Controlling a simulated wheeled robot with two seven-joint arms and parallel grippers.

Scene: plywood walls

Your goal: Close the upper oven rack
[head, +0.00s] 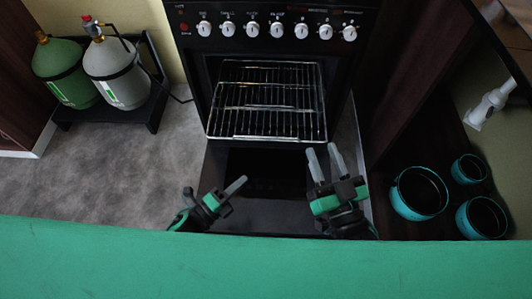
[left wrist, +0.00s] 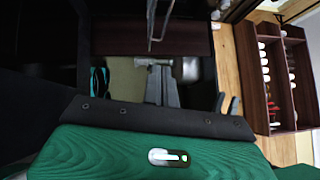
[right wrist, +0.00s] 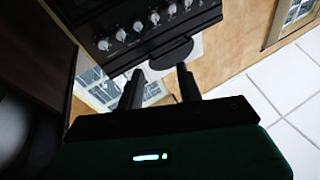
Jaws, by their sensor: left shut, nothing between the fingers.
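The oven rack (head: 267,102) is a wire grid that sticks out of the oven opening towards me, over the lowered oven door (head: 222,165). I see only this one rack. My left gripper (head: 240,184) is shut and empty, in front of and below the rack's front edge, apart from it. In the left wrist view its fingers (left wrist: 162,84) are together, with thin metal wire (left wrist: 152,28) above them. My right gripper (head: 324,152) is open and empty near the rack's front right corner. Its spread fingers show in the right wrist view (right wrist: 160,82). The oven's inner back is dark.
The oven's control panel with white knobs (head: 277,30) is above the rack. Two gas cylinders (head: 112,75) stand on a black stand at left. Several teal-rimmed pots (head: 419,193) sit at right. Grey floor (head: 110,160) is clear at left.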

